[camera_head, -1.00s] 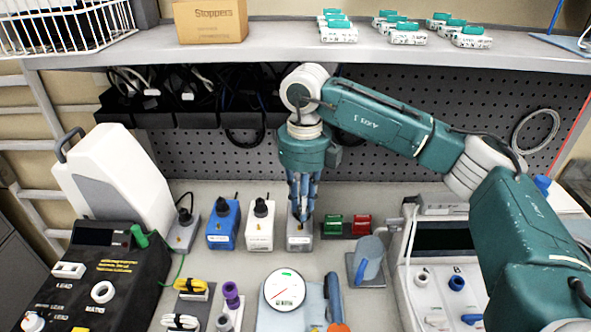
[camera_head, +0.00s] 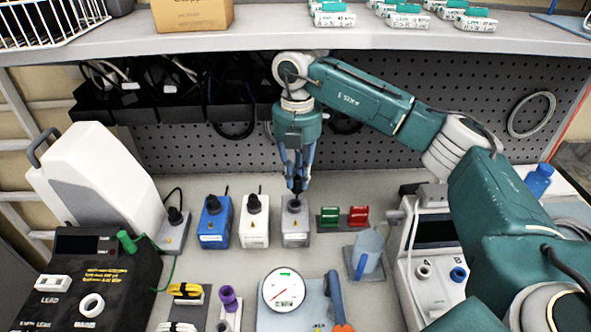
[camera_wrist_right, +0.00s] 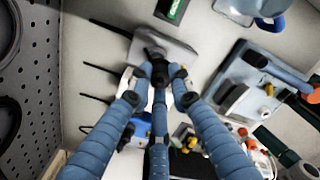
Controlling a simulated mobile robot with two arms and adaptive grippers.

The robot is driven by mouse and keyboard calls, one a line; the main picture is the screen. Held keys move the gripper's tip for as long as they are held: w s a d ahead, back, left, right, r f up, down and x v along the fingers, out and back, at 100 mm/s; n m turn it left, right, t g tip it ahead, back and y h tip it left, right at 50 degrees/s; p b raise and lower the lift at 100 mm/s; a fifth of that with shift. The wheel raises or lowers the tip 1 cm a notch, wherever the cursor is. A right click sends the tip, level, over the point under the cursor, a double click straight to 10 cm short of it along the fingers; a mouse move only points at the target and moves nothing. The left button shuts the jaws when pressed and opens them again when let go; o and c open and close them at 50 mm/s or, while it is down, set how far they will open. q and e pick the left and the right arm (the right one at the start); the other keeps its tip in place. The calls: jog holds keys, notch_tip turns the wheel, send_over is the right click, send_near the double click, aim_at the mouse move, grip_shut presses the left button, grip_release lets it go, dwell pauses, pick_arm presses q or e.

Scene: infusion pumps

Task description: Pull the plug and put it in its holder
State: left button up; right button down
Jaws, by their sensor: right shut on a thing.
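My right gripper (camera_head: 297,186) is shut on a black plug (camera_head: 297,186) and holds it upright just above a small grey box (camera_head: 295,231). The round socket on top of the box shows just below the plug; I cannot tell if a small gap parts them. In the right wrist view, my blue-grey fingers (camera_wrist_right: 158,90) close around the plug (camera_wrist_right: 157,66), with the grey box (camera_wrist_right: 178,50) beyond. A blue box (camera_head: 214,229), a white box (camera_head: 255,232) and another grey box (camera_head: 173,236) stand to the left, each with a black plug on top. I cannot tell which thing is the holder. My left gripper is out of view.
Green (camera_head: 329,215) and red (camera_head: 359,215) pieces sit right of the grey box, with a blue-grey jug (camera_head: 368,250) in front. A round dial (camera_head: 284,289) lies nearer. A dark device (camera_head: 95,275) stands left. A shelf (camera_head: 290,37) and pegboard are behind.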

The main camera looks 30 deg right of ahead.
jog(key=shift+w+a+f+b, duration=0.2)
jog(key=shift+f+b, duration=0.7)
jog(key=shift+w+a+f+b, duration=0.15)
jog(key=shift+f+b, duration=0.7)
jog(key=shift+f, duration=0.05)
jog(key=shift+d+r, duration=0.1)
jog(key=shift+d, duration=0.05)
jog(key=shift+f+b, duration=0.35)
jog(key=shift+f, duration=0.8)
dwell(0.3)
jog(key=c, duration=1)
grip_release()
